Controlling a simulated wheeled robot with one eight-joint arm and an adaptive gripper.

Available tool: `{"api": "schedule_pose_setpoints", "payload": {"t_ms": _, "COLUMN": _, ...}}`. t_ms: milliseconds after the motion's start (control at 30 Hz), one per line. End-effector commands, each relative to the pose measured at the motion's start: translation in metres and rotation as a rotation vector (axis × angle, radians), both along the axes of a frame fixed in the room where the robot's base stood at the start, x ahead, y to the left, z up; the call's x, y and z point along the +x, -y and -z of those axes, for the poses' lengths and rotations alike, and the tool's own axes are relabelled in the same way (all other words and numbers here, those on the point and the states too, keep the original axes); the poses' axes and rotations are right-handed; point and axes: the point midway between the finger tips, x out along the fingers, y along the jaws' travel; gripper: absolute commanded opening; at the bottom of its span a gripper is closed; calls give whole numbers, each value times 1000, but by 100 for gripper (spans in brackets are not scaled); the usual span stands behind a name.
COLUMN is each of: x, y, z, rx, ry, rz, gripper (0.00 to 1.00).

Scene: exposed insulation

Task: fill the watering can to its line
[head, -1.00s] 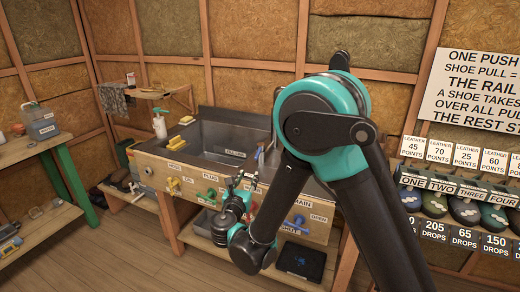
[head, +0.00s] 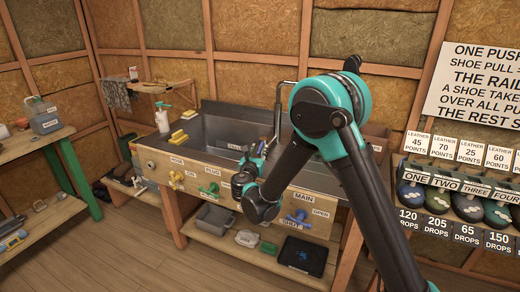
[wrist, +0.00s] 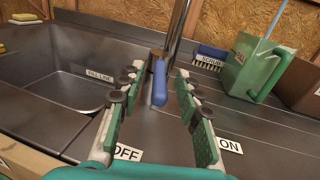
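My gripper (wrist: 161,76) is open, with its two green-padded fingers spread either side of a blue tap lever (wrist: 159,84). I see no finger touching it. OFF and ON labels lie on the counter below. The metal tap pipe (wrist: 178,32) rises behind the lever; its bent spout shows in the head view (head: 280,88). A green can with a handle (wrist: 246,68), likely the watering can, stands on the right of the counter in the wrist view; its inside is hidden. The head view shows my gripper (head: 262,148) above the sink's front edge.
The steel basin (wrist: 70,85) on the left bears a FILL LINE label. A SCRUB brush (wrist: 209,58) lies beside the can. Yellow sponges (head: 180,137) and a soap bottle (head: 162,118) stand left of the sink. Coloured valves, including a blue one (head: 298,216), project from the front.

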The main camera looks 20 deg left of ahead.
Motion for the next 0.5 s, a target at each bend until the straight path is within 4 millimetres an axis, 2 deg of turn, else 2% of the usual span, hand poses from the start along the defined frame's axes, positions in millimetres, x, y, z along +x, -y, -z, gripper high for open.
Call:
{"api": "schedule_pose_setpoints", "payload": {"t_ms": 200, "x": 16, "y": -2, "z": 0, "rx": 0, "ry": 0, "rz": 1, "gripper": 34}}
{"api": "schedule_pose_setpoints", "payload": {"t_ms": 500, "x": 17, "y": -2, "z": 0, "rx": 0, "ry": 0, "rz": 0, "gripper": 33}}
